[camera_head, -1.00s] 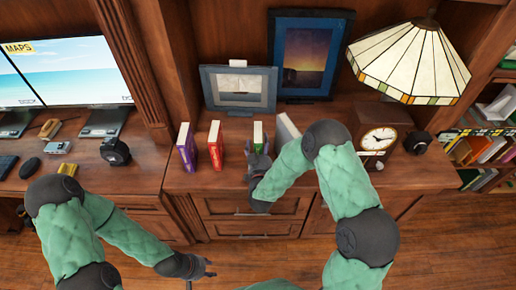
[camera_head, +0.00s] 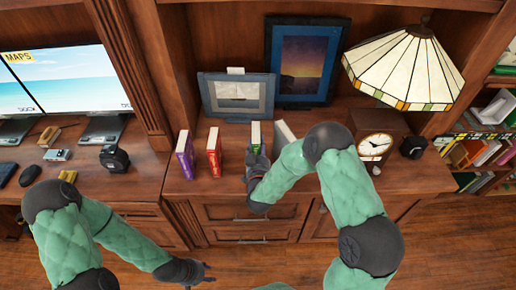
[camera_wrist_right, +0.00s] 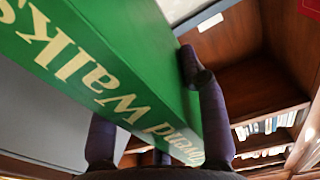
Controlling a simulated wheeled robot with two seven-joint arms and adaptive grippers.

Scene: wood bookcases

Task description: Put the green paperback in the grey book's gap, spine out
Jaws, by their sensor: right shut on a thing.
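The green paperback (camera_head: 256,134) stands upright on the wooden counter area between the red book (camera_head: 213,150) and the grey book (camera_head: 284,137). My right gripper (camera_head: 257,158) is shut on it from the front. In the right wrist view the green paperback (camera_wrist_right: 120,62) shows large pale lettering, with my right gripper's fingers (camera_wrist_right: 160,115) on either side. A plain grey surface, likely the grey book (camera_wrist_right: 40,115), is close beside it there. The grey book is partly hidden behind my right arm. My left gripper (camera_head: 200,275) is open and empty, low in front of the drawers.
A purple book (camera_head: 185,155) stands left of the red one. Behind are a small framed picture (camera_head: 238,95) and a larger one (camera_head: 307,60). A clock (camera_head: 375,145) and a stained-glass lamp (camera_head: 405,65) stand right. Monitors (camera_head: 70,75) fill the left desk.

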